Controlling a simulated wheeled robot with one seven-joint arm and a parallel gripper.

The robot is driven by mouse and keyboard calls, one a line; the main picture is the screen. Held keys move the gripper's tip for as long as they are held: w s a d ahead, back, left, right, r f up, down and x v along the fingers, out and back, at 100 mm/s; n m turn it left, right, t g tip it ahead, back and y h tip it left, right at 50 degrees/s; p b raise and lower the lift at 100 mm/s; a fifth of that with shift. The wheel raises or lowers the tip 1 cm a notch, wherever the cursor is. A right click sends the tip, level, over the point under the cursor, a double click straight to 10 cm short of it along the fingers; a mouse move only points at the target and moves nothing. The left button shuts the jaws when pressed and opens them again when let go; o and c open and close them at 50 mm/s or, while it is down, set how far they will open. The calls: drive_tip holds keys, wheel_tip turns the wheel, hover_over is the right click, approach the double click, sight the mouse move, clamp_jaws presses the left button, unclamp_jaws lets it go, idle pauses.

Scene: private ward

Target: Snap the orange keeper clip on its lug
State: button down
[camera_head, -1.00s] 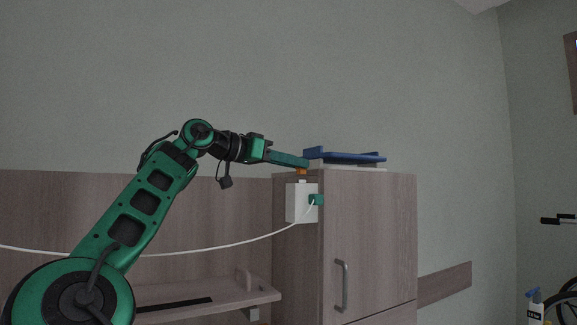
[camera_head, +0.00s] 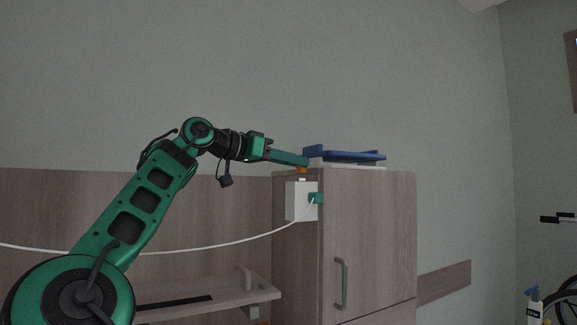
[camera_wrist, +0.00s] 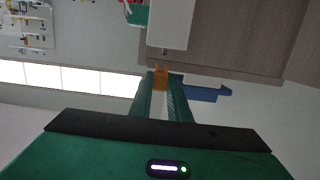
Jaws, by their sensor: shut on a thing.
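The orange keeper clip (camera_head: 301,170) is at the tips of my gripper (camera_head: 305,163), beside the top left edge of the wooden cabinet. In the wrist view the clip (camera_wrist: 160,76) sits between the two green fingertips (camera_wrist: 160,84), which are shut on it. A white box (camera_head: 301,201) is on the cabinet's side just below the clip, with a small pale lug (camera_head: 302,180) on its top. A gap shows between clip and lug in the head view.
A blue tray-like object (camera_head: 345,155) lies on top of the wooden cabinet (camera_head: 370,230), close to my fingertips. The white cable (camera_head: 200,247) hangs in a long curve to the left. A wooden shelf (camera_head: 235,296) is below. The wall space above is clear.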

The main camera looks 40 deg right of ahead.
drive_tip(key=shift+f, duration=1.2)
drive_tip(key=c, duration=1.6)
unclamp_jaws()
drive_tip(key=shift+a, duration=0.1)
drive_tip(key=shift+w+a+r, duration=0.5)
drive_tip(key=shift+a+r, duration=0.4)
drive_tip(key=shift+a, duration=0.75)
drive_tip(key=shift+w+a+r, duration=0.55)
drive_tip(key=shift+a+r, duration=0.4)
drive_tip(key=shift+a, duration=0.75)
drive_tip(key=shift+w+a+r, duration=0.5)
drive_tip(key=shift+a+r, duration=0.4)
drive_tip(key=shift+a, duration=0.75)
drive_tip(key=s+a, duration=0.1)
drive_tip(key=s, duration=0.3)
drive_tip(key=s+a, duration=0.2)
drive_tip(key=s, duration=0.3)
drive_tip(key=s+a, duration=0.1)
drive_tip(key=s, duration=0.3)
drive_tip(key=shift+s+a, duration=0.15)
drive_tip(key=shift+s, duration=0.05)
